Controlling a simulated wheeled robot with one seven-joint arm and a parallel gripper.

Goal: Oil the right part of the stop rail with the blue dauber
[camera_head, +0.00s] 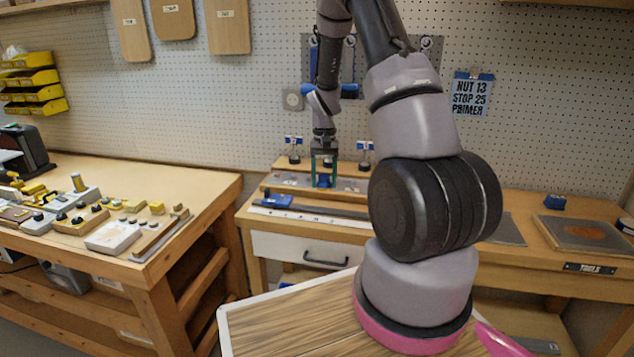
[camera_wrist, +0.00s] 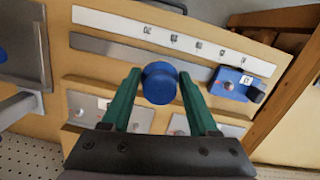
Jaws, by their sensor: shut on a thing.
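My gripper (camera_head: 324,166) points down over the back of the middle bench, and its green fingers are shut on the blue dauber (camera_head: 324,181). In the wrist view the dauber's round blue end (camera_wrist: 160,83) shows between the fingertips (camera_wrist: 158,90); its lower part is hidden. The stop rail (camera_head: 325,209) is a long grey metal bar in front of the gripper, also seen in the wrist view (camera_wrist: 125,53). The dauber appears apart from the rail, over the board behind it. A blue stop block (camera_head: 277,202) with a dark knob sits at the rail's left end, at right in the wrist view (camera_wrist: 232,84).
A white marked scale (camera_head: 305,217) runs along the rail's front. Blue-topped holders stand at the back, left (camera_head: 293,150) and right (camera_head: 364,156) of my gripper. Metal plates (camera_wrist: 85,106) lie on the raised board. A framed tray (camera_head: 585,235) lies farther right. A pegboard wall stands behind.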

